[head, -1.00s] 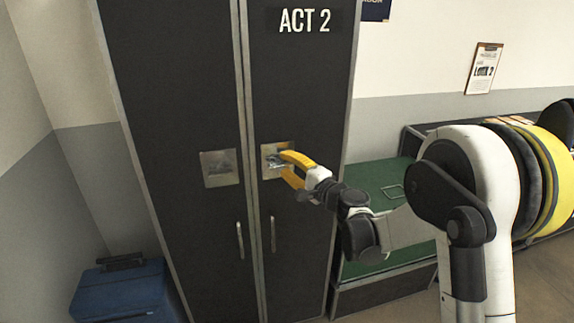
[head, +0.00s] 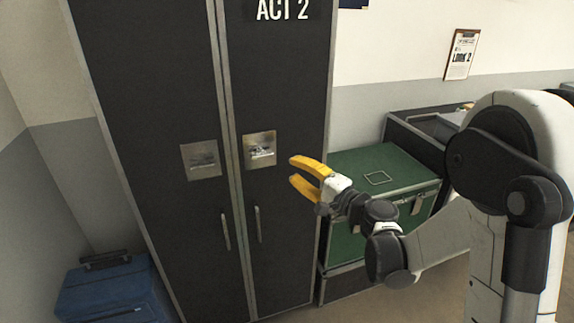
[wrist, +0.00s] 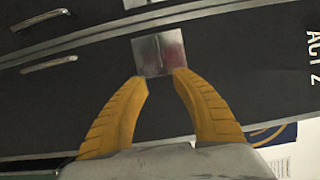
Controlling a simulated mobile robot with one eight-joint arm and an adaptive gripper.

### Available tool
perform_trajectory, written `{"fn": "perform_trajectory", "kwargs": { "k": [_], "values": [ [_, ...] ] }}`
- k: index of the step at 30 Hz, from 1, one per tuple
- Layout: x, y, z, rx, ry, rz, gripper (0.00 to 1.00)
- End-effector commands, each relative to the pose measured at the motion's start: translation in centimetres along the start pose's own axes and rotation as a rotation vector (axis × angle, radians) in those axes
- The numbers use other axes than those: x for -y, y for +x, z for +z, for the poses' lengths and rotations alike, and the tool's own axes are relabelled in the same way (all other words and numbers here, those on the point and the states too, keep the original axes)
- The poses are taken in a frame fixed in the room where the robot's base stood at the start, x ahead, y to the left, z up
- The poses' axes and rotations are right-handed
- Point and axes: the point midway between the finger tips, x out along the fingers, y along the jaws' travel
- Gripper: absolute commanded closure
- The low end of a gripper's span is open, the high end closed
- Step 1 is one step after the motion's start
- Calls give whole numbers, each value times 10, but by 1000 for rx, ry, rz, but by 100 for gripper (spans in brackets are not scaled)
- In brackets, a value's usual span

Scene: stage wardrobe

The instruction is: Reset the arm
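My gripper (head: 293,170) has yellow fingers and is open and empty in the head view. It stands apart from the black ACT 2 wardrobe case (head: 285,90), to the right of a square metal latch plate (head: 259,149) on its right door. In the wrist view, my gripper (wrist: 160,80) has its fingers spread, with a metal plate (wrist: 158,53) beyond the fingertips and nothing between them. My white and black arm reaches in from the right. The two doors look closed.
A second latch plate (head: 201,159) and two vertical handles (head: 226,231) are on the case front. A green-topped trunk (head: 350,170) stands to its right. A blue case (head: 105,290) is on the floor at lower left. A clipboard (head: 460,55) hangs on the wall.

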Motion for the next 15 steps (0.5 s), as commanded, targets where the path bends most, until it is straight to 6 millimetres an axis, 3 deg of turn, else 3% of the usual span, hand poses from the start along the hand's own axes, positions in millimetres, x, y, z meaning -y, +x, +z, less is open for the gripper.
{"fn": "perform_trajectory", "kwargs": {
  "k": [11,15],
  "values": [
    [0,-3,1,2,-4,4,68],
    [6,-10,14,18,-71,66,68]
  ]
}}
